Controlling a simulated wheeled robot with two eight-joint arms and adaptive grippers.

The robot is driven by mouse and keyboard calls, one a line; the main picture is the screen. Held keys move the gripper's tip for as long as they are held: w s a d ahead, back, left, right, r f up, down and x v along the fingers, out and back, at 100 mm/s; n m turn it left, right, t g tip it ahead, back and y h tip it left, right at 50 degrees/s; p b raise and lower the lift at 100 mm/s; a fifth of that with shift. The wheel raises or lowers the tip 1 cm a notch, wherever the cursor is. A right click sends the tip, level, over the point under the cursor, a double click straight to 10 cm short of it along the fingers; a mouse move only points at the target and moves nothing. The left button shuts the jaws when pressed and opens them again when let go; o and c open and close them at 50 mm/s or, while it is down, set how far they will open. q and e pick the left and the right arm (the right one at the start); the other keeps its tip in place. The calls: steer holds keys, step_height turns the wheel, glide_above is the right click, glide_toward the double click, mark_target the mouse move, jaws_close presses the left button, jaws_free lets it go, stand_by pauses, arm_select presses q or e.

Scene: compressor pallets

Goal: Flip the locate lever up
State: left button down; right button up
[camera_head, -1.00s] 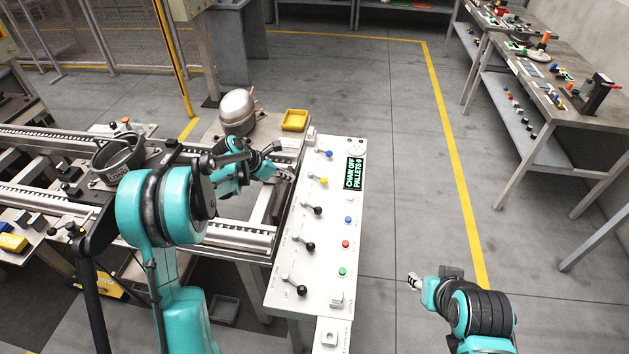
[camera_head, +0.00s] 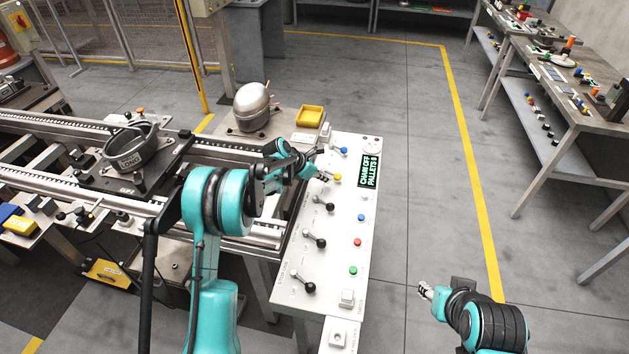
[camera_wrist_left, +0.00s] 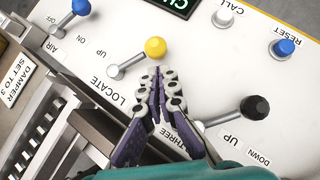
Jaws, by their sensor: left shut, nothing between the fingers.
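The locate lever has a yellow ball knob (camera_wrist_left: 155,48) on a short metal stem, and LOCATE is printed beside it on the white control panel. The stem runs from its pivot at the lower left to the knob at the upper right in the wrist view. The knob also shows in the head view (camera_head: 337,177). My left gripper (camera_wrist_left: 158,75) is shut and empty, its tips just below the knob in the wrist view; I cannot tell if they touch. In the head view my left gripper (camera_head: 321,173) reaches over the panel's left edge. My right gripper (camera_head: 425,290) is right of the panel, away from it.
A blue-knobbed lever (camera_wrist_left: 81,7) and a black-knobbed lever (camera_wrist_left: 254,107) flank the locate lever. Coloured push buttons and a green-lettered display (camera_head: 369,169) lie to the right. A conveyor (camera_head: 60,178), a compressor (camera_head: 252,107) and a yellow tray (camera_head: 310,116) stand nearby.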

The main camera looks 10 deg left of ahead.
arm_select(q)
steer(key=shift+w+d+f, duration=0.1)
steer(key=shift+w+d, duration=0.35)
